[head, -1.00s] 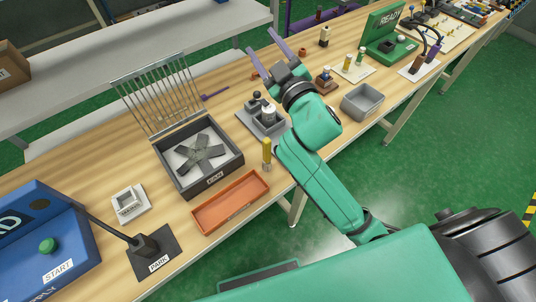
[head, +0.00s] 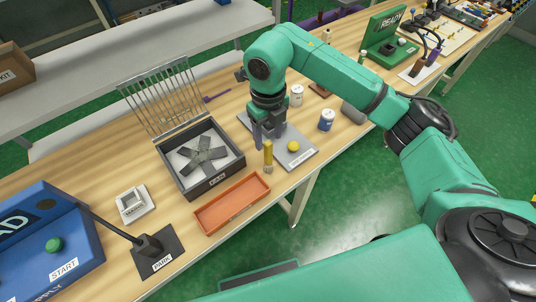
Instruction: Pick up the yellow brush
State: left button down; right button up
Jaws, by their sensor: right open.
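The yellow brush (head: 268,153) stands upright near the front edge of the wooden bench, between the orange tray and a grey plate. Its pale bristle end is at the bottom. My right gripper (head: 268,137) points down just above and behind the brush in the head view. My left gripper is not in view.
An orange tray (head: 232,203) lies left of the brush. Behind it is a dark fan box (head: 215,180) with a raised grille (head: 162,95). A grey plate (head: 306,153) with a yellow ball (head: 293,146), a blue-white can (head: 326,120) and a white can (head: 296,95) are to the right.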

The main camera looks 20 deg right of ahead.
aim_at(268, 153)
notch_tip(268, 153, down, 8)
jog(key=p, duration=0.2)
jog(key=shift+w+p, duration=0.1)
jog(key=shift+p, duration=0.2)
grip_shut()
